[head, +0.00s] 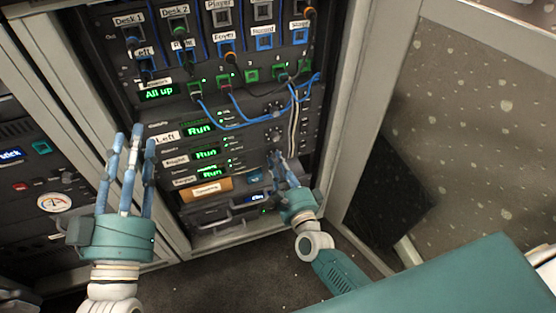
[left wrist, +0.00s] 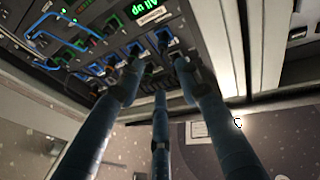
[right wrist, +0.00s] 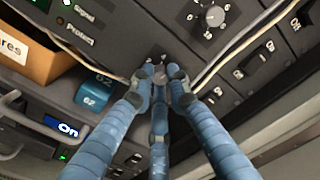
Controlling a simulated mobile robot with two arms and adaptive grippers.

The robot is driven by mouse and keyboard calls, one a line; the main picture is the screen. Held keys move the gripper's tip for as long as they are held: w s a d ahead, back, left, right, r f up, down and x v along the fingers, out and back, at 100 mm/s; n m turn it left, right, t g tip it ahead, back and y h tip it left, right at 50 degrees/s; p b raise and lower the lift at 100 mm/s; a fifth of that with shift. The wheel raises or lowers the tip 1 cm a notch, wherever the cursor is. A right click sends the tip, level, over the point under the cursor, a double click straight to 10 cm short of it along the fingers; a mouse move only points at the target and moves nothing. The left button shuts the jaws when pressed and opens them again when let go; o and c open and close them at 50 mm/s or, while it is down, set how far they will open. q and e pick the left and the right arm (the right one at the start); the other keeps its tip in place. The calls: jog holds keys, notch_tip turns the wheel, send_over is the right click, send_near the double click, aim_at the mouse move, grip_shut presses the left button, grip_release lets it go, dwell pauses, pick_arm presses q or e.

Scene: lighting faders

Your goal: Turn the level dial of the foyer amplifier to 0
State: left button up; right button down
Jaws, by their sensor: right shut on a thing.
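The rack has several stacked amplifiers with green "Run" displays. The lowest, the foyer amplifier (head: 211,173), has a small label at its left that is hard to read. My right gripper (head: 277,163) is at the right part of this amplifier's front. In the right wrist view its fingers (right wrist: 160,78) are closed together around a small level dial (right wrist: 157,60), which they mostly hide, so its pointer and setting cannot be read. My left gripper (head: 132,140) is empty, its fingers spread, in front of the rack's left post.
Another dial (right wrist: 212,15) with a printed scale sits above, beside rocker switches (right wrist: 257,60). Pale cables (right wrist: 235,45) run close to the fingers. An orange-brown box (head: 207,190) and a blue block (right wrist: 96,94) stand left of the gripper. Blue patch cables (head: 235,118) hang above.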

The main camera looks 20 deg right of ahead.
pick_arm(q)
jog(key=s+a+f+g+y+p, duration=0.2)
jog(key=f+g, duration=0.3)
jog(key=f, duration=0.4)
jog(key=s+a+f+g+y+p, duration=0.15)
jog(key=f+g, duration=0.25)
jog(key=f, duration=0.4)
jog(key=s+a+f+g+p, duration=0.2)
jog(key=s+f+g, duration=0.1)
jog(key=s, duration=0.5)
jog(key=s+a+f+g+y+p, duration=0.1)
jog(key=s+a+f+g+p, duration=0.1)
jog(key=s+f+g, duration=0.2)
jog(key=shift+s+a+f+n+g, duration=0.3)
jog(key=shift+s+a+n+g, duration=0.15)
jog(key=shift+s, duration=1.45)
pick_arm(e)
jog(key=shift+s+n, duration=0.1)
jog(key=shift+n, duration=14.6)
pick_arm(q)
jog(key=shift+y, duration=0.25)
pick_arm(e)
jog(key=shift+n, duration=0.3)
jog(key=c, duration=1.7)
grip_release()
